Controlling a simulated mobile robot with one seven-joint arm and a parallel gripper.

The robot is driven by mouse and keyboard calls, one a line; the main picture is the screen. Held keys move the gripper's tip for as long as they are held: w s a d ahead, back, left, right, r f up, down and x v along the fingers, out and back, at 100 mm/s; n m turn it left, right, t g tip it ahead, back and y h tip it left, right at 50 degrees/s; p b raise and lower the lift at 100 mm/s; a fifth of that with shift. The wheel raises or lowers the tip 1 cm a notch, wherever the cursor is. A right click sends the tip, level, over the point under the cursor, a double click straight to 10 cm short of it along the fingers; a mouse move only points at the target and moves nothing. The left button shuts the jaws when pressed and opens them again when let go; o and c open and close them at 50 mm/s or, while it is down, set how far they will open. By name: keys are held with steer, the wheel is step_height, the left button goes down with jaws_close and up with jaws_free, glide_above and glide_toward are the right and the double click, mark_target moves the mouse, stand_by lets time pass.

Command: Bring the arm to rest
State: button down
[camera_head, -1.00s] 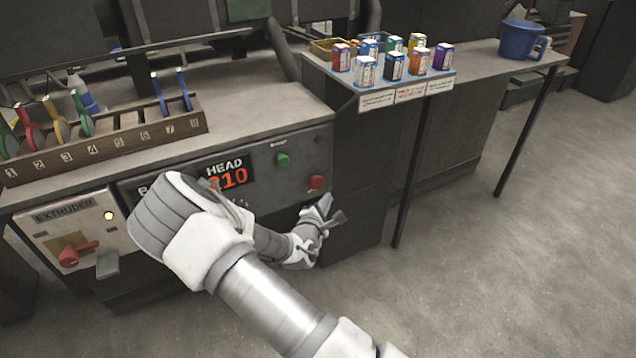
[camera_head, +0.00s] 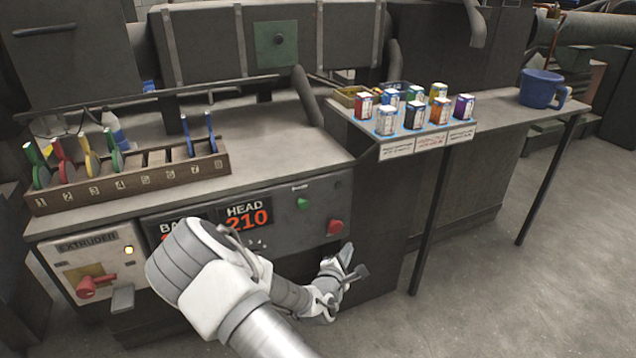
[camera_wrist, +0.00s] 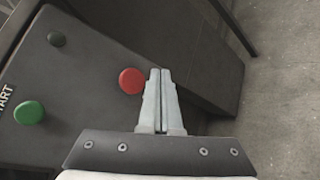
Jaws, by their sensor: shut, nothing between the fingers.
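My gripper (camera_head: 350,264) is at the end of my arm, low in front of the machine's control panel and to the right of the red button (camera_head: 335,227). In the wrist view, the two pale fingers of my gripper (camera_wrist: 160,72) lie together with nothing between them. There the red button (camera_wrist: 132,80) appears just left of the fingertips, and the green button (camera_wrist: 29,112) is farther left. I cannot tell how far the fingers are from the panel. My arm is bent at the elbow in front of the panel.
A wooden rack (camera_head: 130,180) with numbered slots stands on the machine top. The red extruder switch (camera_head: 95,286) is at lower left. Several small boxes stand on the side table, with a blue mug (camera_head: 541,88) at its right end. Open floor (camera_head: 545,270) lies to the right.

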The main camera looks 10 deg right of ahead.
steer(key=s+a+r+m+g+y, duration=0.35)
steer(key=s+r+m, duration=0.3)
steer(key=r, duration=0.25)
steer(key=s+a+r+m+g+y, duration=0.25)
steer(key=s+r+m+y, duration=0.35)
steer(key=r, duration=0.3)
steer(key=s+d+r+m+g+h, duration=0.1)
steer(key=s+d+r+m, duration=0.1)
steer(key=s+r, duration=0.35)
steer(key=s+d+r+m+h, duration=0.1)
steer(key=s+r+m, duration=0.1)
steer(key=s, duration=0.6)
steer(key=s+d+r+m+g+h, duration=0.1)
steer(key=s+d+r+m, duration=0.1)
steer(key=s+r, duration=0.35)
step_height(320, 180, up, 21)
steer(key=s+p, duration=0.1)
steer(key=p, duration=2.2)
steer(key=shift+s+a+y, duration=0.25)
steer(key=shift+a+y, duration=0.05)
steer(key=shift+y, duration=0.05)
